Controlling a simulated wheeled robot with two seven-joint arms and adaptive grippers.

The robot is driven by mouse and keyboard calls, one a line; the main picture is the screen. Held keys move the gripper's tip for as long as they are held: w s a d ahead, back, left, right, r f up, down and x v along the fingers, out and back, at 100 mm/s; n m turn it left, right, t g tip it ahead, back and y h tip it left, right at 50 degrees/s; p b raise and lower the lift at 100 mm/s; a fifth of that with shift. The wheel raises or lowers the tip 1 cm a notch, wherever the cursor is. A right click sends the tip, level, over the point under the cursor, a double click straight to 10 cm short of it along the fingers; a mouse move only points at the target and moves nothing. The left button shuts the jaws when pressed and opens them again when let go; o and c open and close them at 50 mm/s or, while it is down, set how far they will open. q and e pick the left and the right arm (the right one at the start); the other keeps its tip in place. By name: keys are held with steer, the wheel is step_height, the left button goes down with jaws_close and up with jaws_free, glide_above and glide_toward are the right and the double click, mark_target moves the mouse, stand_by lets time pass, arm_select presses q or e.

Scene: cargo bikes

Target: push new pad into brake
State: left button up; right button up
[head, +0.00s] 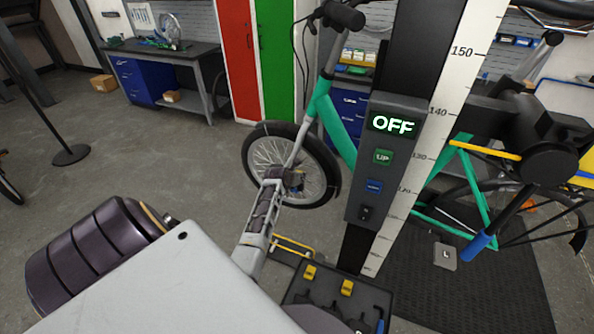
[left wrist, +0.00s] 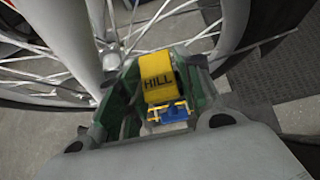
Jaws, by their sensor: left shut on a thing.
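My left gripper (head: 290,182) reaches in from the lower left to the hub of the green bike's front wheel (head: 262,150). In the left wrist view its green-lined fingers (left wrist: 160,90) are shut on a yellow pad (left wrist: 157,76) marked HILL. A small blue piece (left wrist: 172,113) with yellow edges sits just below the yellow part, on the palm side. The fork leg (left wrist: 96,30) and spokes are right in front of the fingertips. The brake is not clearly visible at the hub; my gripper covers that spot, and I cannot tell whether the pad touches it.
A black tray (head: 300,297) with two yellow pieces (head: 347,287) is at the bottom centre. A post with an OFF display (head: 393,124) and ruler stands right of the wheel. A workbench (head: 160,50) is at the back left. The left floor is mostly free.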

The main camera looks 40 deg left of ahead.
arm_select(q)
steer(key=shift+f, duration=0.6)
stand_by(0.5)
steer(key=shift+s+d+f+b, duration=0.1)
steer(key=shift+s+f+b, duration=0.05)
steer(key=shift+f+b, duration=0.25)
steer(key=o, duration=0.9)
steer(key=shift+f, duration=0.2)
steer(key=shift+o, duration=0.2)
steer(key=shift+r, duration=0.15)
steer(key=shift+r, duration=0.1)
steer(key=shift+s+d+r, duration=0.1)
steer(key=shift+s+r, duration=0.15)
steer(key=shift+r, duration=0.05)
steer(key=v, duration=1.1)
steer(key=shift+f, duration=0.1)
